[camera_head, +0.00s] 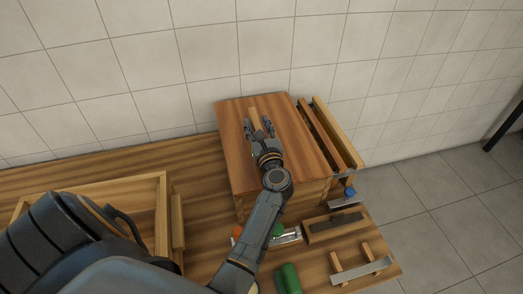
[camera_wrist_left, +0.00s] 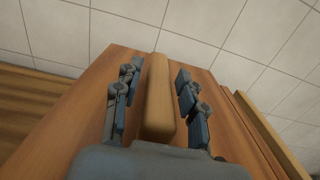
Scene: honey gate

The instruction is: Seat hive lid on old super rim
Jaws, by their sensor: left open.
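The hive lid (camera_head: 290,122) is a reddish-brown wooden board lying on top of a wooden hive box (camera_head: 310,188), the old super as far as I can tell. The lid covers the box's rim, so the rim is hidden. A pale wooden handle bar (camera_wrist_left: 158,95) runs along the lid's middle; its far end shows in the head view (camera_head: 254,114). My left gripper (camera_head: 258,128) is over the lid with its fingers open, one on each side of the bar. In the left wrist view the fingers (camera_wrist_left: 156,100) stand apart from the bar. My right gripper is not in view.
Frames or slats (camera_head: 328,132) stand right of the box. A shallow wooden crate (camera_head: 150,185) is at left. A green-handled tool (camera_head: 289,278), a dark block in a wooden tray (camera_head: 335,225) and a metal-strip rack (camera_head: 361,270) lie in front. A tiled wall is behind.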

